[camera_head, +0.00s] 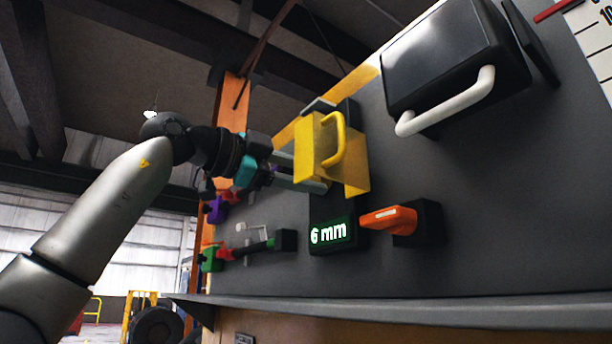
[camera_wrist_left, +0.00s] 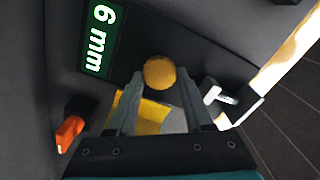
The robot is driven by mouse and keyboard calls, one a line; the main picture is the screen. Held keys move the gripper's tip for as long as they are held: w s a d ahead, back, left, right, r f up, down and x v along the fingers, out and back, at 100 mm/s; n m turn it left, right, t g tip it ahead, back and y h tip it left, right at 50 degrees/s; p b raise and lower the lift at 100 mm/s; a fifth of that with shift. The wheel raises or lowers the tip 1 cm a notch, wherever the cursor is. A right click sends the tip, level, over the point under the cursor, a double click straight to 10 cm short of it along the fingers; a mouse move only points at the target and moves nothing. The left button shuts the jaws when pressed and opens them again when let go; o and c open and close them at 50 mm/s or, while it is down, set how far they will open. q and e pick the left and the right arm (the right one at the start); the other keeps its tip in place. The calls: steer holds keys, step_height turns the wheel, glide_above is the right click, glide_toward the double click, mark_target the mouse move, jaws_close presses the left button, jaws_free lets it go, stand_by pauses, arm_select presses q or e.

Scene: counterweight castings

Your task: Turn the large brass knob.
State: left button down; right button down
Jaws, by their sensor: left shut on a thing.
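The large brass knob (camera_wrist_left: 159,72) is a round, dull gold disc in the left wrist view. It sits on a dark panel beside the lit "6 mm" display (camera_wrist_left: 103,38). My left gripper (camera_wrist_left: 160,78) has one finger on each side of the knob and is shut on it. In the head view, my left gripper (camera_head: 318,172) reaches in from the left, and its fingertips go behind a yellow box with a yellow handle (camera_head: 318,140). That box hides the knob there. The display (camera_head: 332,234) shows below the box. My right gripper is not in view.
An orange lever (camera_head: 388,219) is right of the display. A black box with a white handle (camera_head: 450,103) juts out at upper right. Purple (camera_head: 216,211) and green (camera_head: 211,260) fittings are on the left. A grey ledge (camera_head: 420,312) runs below the panel.

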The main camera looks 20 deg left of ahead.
arm_select(q)
steer(key=shift+c, duration=1.5)
jaws_free()
steer(key=b+v, duration=0.2)
steer(key=v, duration=1.3)
steer(key=shift+a, duration=0.15)
